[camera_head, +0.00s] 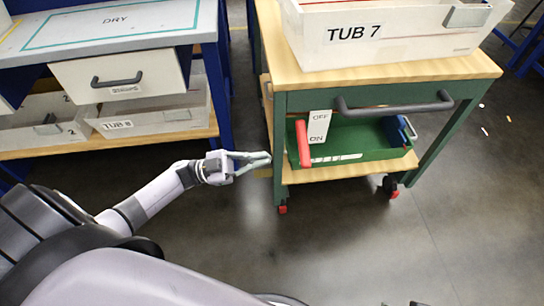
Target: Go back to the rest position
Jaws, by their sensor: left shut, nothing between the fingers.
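My left gripper (259,159) is shut and empty. It is held out over the floor, in front of the gap between the workbench and the green cart (437,143), and its tips are close to the cart's near left leg in the picture. My left arm comes in from the lower left. My right gripper cannot be made out; only small dark parts show at the bottom edge.
The bench (110,27) has a drawer (117,76) and TUB 8 (150,118) underneath. Open floor (440,240) lies lower right.

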